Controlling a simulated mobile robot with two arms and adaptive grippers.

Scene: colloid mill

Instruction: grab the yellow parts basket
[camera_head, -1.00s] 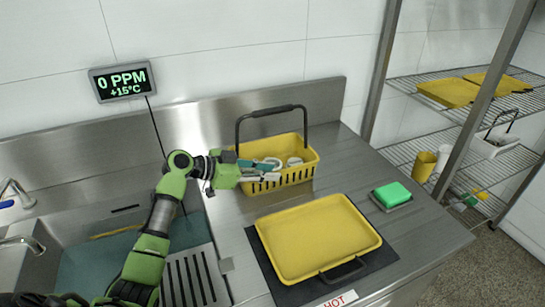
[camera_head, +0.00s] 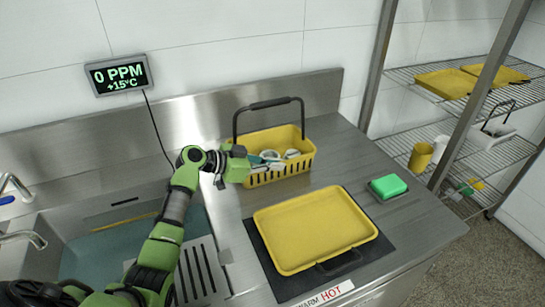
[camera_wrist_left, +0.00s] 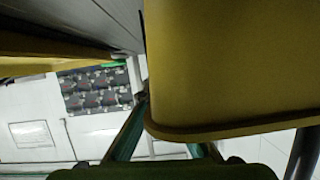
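The yellow parts basket (camera_head: 297,169) stands upright on the steel counter, its dark handle (camera_head: 270,104) raised. It holds several pale and grey parts. My left gripper (camera_head: 264,162) is at the basket's left front rim, with its fingers partly overlapping the rim and the parts. In the left wrist view, a large yellow surface (camera_wrist_left: 230,60), which looks like the basket, fills the right side close to the camera. A green finger (camera_wrist_left: 127,136) shows beside it, and the fingertips are largely hidden. I cannot tell if they grip the rim. My right gripper is not in view.
A yellow tray (camera_head: 315,228) lies on a dark mat in front of the basket. A green block (camera_head: 388,186) sits to the right. A sink (camera_head: 110,240) is at left, a wall display (camera_head: 120,75) behind. A wire rack (camera_head: 470,135) stands at right.

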